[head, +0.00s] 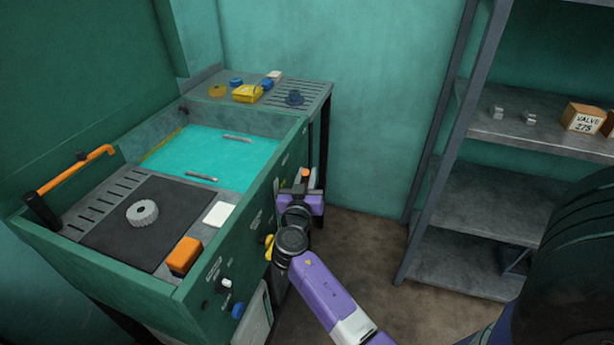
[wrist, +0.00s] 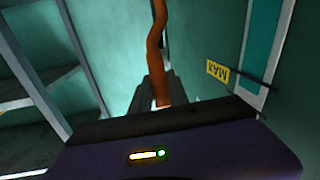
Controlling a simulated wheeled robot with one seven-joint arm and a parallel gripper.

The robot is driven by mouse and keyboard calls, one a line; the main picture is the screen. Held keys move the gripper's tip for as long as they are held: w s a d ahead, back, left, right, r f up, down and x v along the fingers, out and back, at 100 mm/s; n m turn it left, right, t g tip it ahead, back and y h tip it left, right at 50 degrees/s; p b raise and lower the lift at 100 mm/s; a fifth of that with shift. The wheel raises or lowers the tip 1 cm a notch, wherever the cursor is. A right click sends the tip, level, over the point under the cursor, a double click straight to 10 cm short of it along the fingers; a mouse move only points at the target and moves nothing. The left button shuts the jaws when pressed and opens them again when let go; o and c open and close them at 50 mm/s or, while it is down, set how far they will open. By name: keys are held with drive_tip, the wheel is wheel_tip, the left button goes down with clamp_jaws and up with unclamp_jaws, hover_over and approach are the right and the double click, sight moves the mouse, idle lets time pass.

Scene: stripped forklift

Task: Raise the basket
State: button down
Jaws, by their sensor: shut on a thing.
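A green washing tank holds bright cyan liquid (head: 205,157). Two grey bars (head: 237,138) show at the liquid's surface; they may belong to the basket, whose body I cannot make out. My gripper (head: 304,183) is beside the tank's front right side, shut on an orange lever (head: 305,173). In the wrist view the orange lever (wrist: 157,55) rises from between the dark fingers (wrist: 160,98) and bends slightly. Its lower part is hidden by my gripper.
A yellow MAX label (wrist: 217,71) is on the tank's side. A metal shelf (head: 480,190) stands right; floor between is clear.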

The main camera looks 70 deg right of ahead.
idle(0.9)
drive_tip(key=d+r+y+p, duration=0.1)
drive_tip(key=p, duration=0.2)
drive_tip(key=shift+r, duration=0.15)
drive_tip(key=w+d+f+m+g+y+p, duration=0.1)
drive_tip(key=d+g+y+p, duration=0.1)
drive_tip(key=d+y+p, duration=0.9)
drive_tip(key=shift+d+f+p, duration=0.15)
drive_tip(key=shift+d+p, duration=0.55)
drive_tip(key=shift+d, duration=0.85)
drive_tip(key=shift+w+m, duration=0.1)
drive_tip(key=shift+m, duration=0.2)
drive_tip(key=c, duration=1.3)
unclamp_jaws()
drive_tip(key=shift+f, duration=0.1)
